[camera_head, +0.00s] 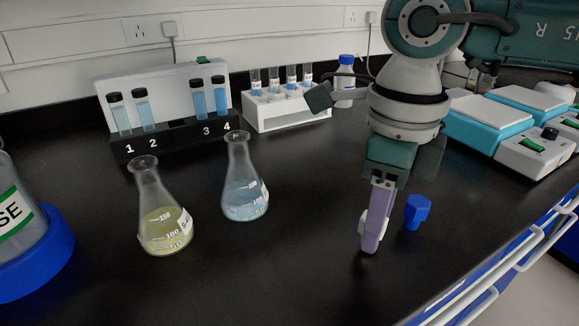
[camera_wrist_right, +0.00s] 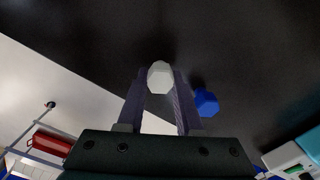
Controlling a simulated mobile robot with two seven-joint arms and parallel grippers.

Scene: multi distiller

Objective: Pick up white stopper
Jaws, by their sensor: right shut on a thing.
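The white stopper (camera_wrist_right: 160,77) sits between the two purple fingers of my right gripper (camera_wrist_right: 160,95) in the wrist view. In the head view my right gripper (camera_head: 374,225) points down at the bench, shut on the white stopper (camera_head: 362,222), which is mostly hidden behind the fingers. A blue stopper (camera_head: 417,211) stands on the bench just right of the fingers and apart from them. It also shows in the wrist view (camera_wrist_right: 206,102). My left gripper is not in view.
Two flasks, one with yellow liquid (camera_head: 163,225) and one with blue (camera_head: 243,190), stand left. A numbered tube rack (camera_head: 170,140), a white vial rack (camera_head: 275,115) and a blue-capped bottle (camera_head: 345,85) stand behind. Balance-like devices (camera_head: 480,112) stand right. The front bench is clear.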

